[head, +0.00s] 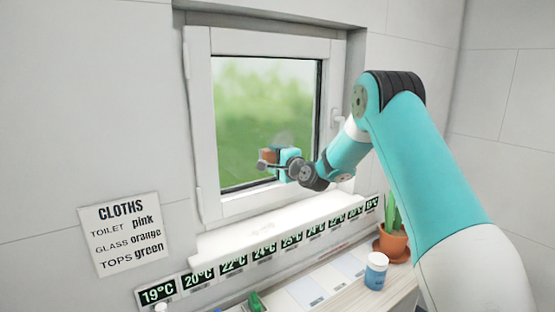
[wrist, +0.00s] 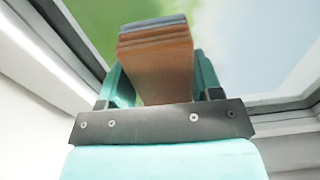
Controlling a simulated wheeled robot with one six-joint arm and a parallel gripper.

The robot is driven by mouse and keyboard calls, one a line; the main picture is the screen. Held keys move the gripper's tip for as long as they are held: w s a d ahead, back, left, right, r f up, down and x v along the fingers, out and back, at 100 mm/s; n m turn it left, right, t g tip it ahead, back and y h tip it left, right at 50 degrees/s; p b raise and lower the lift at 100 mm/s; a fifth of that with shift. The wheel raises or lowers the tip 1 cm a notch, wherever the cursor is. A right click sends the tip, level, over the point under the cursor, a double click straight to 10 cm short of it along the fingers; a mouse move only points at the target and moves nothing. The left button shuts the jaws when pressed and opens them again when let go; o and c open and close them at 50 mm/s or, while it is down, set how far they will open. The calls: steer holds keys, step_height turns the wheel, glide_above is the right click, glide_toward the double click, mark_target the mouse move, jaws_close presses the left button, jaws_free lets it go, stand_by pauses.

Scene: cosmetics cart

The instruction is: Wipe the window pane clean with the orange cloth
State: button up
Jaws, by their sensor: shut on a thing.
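The window pane (head: 250,105) sits in a white frame, with blurred green behind it. A faint hazy smudge (head: 284,138) shows on the glass just above my gripper. My gripper (head: 268,160) is at the lower part of the pane. In the wrist view my gripper (wrist: 158,85) is shut on a folded orange-brown cloth (wrist: 165,62), which has a blue-grey layer at its far end. The cloth's far end points at the glass; I cannot tell whether it touches. The cloth also shows in the head view (head: 267,156).
A white sill (head: 265,228) lies below the window, above a strip of temperature labels (head: 235,262). A blue jar (head: 376,270) and a potted cactus (head: 393,240) stand at the lower right. A cloth-colour sign (head: 125,235) hangs at left. The window handle (head: 337,118) juts out at right.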

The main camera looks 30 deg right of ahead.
steer(key=shift+w+p, duration=0.35)
steer(key=shift+w, duration=0.35)
steer(key=shift+d, duration=0.1)
steer(key=shift+s+d+b, duration=0.1)
steer(key=shift+d+b, duration=0.45)
steer(key=shift+d, duration=0.25)
steer(key=shift+d+b, duration=0.3)
steer(key=shift+d, duration=1.05)
